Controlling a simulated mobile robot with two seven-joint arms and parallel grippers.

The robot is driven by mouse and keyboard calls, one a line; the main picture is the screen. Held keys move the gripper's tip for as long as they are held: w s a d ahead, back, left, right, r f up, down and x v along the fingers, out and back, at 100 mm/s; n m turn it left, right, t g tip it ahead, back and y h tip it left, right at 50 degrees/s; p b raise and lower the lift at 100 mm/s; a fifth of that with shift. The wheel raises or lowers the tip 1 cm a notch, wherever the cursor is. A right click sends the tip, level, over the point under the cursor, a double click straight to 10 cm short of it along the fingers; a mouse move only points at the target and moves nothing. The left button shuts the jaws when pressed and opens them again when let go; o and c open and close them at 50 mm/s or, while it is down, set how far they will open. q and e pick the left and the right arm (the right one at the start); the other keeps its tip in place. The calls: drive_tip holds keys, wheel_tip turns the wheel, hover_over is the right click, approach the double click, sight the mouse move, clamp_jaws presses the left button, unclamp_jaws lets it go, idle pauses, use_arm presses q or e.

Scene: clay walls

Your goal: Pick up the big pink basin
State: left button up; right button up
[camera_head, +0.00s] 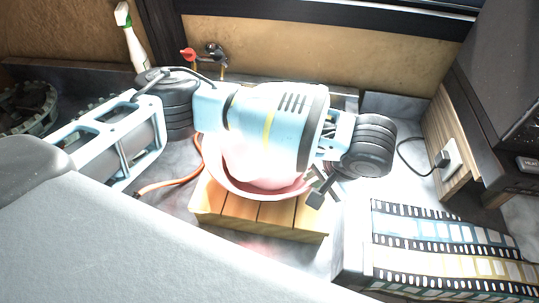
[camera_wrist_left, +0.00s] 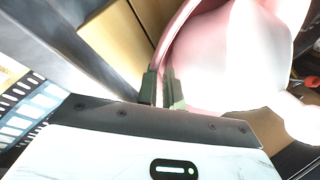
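The big pink basin (camera_head: 264,187) rests on a slatted wooden crate (camera_head: 262,213) in the head view. My left arm crosses over it and hides most of it. My left gripper (camera_head: 319,190) is at the basin's right rim. In the left wrist view the basin (camera_wrist_left: 205,60) shows its pink rim and pale inside. There the two dark fingers of my left gripper (camera_wrist_left: 161,88) stand close together with the rim running between them, and they look shut on it. My right gripper is not in view.
A box with film-strip patterns (camera_head: 440,250) stands at the lower right. A red-handled tap (camera_head: 190,55) is on the back wall, and a spray bottle (camera_head: 132,40) stands at the back left. An orange hose (camera_head: 172,182) lies left of the crate. A white socket (camera_head: 451,157) is at the right.

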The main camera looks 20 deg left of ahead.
use_arm(q)
drive_tip(key=x, duration=0.4)
drive_tip(key=shift+a+f, duration=0.15)
drive_tip(key=shift+a, duration=0.05)
drive_tip(key=shift+f, duration=0.2)
idle(0.9)
clamp_jaws()
idle(0.5)
